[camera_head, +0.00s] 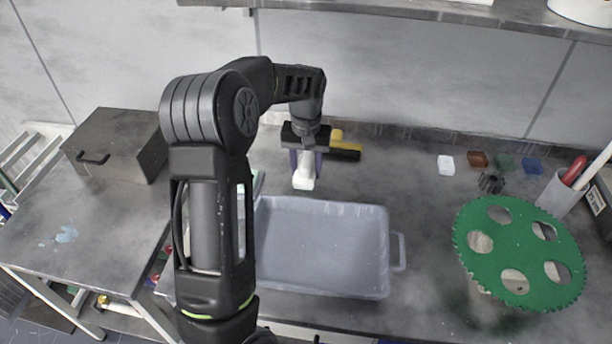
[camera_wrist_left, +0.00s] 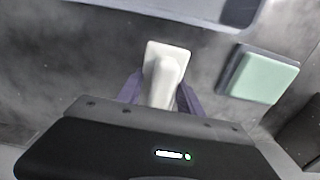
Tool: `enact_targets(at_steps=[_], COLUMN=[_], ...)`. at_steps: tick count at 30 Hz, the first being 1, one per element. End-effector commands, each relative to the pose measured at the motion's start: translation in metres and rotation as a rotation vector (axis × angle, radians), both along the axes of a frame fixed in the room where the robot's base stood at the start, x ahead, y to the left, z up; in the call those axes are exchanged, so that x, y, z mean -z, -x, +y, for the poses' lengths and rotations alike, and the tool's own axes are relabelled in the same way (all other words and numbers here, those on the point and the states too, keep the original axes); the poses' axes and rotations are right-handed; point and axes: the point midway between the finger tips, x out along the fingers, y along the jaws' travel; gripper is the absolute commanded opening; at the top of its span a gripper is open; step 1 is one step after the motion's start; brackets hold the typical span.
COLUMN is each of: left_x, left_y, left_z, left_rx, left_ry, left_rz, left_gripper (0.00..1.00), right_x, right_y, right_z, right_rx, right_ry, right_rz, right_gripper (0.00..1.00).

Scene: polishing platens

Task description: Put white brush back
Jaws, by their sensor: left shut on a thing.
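The white brush (camera_head: 304,179) is held in my left gripper (camera_head: 304,164), behind the far edge of the grey tray. In the left wrist view the brush (camera_wrist_left: 166,68) sits between the two purple fingers of the left gripper (camera_wrist_left: 160,92). The gripper is shut on it. A yellow and black brush (camera_head: 345,147) lies on the table just right of and behind the gripper. I cannot tell whether the white brush touches the table. My right gripper is not in view.
The empty grey tray (camera_head: 388,272) is in front of the gripper. A green-topped block (camera_wrist_left: 262,76) lies beside the brush. A green platen (camera_head: 482,262), small coloured blocks (camera_head: 478,159) and a cup (camera_head: 556,196) stand to the right. A metal box (camera_head: 117,145) is on the left.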

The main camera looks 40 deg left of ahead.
Motion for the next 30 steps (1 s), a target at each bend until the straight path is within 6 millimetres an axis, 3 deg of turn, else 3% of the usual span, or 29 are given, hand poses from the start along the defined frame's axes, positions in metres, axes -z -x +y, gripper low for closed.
enact_targets(at_steps=[6, 18, 19, 26, 30], left_x=[0.030, 0.035, 0.034, 0.034, 0.034], left_y=[0.001, 0.000, 0.000, 0.001, 0.001], left_z=[0.000, 0.000, 0.000, 0.000, 0.000], left_rx=[-0.001, 0.000, 0.000, 0.000, 0.000], left_ry=[0.001, 0.000, 0.000, 0.000, 0.000], left_rz=[0.002, 0.001, 0.001, 0.001, 0.001], left_gripper=[0.05, 0.05, 0.45, 0.64, 0.65], right_x=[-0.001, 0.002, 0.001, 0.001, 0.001], right_y=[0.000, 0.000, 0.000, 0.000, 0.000], right_z=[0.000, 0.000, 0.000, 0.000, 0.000], right_rx=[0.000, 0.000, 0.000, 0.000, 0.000], right_ry=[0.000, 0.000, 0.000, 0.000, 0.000], right_rz=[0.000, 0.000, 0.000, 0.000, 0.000], right_gripper=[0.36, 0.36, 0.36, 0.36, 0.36])
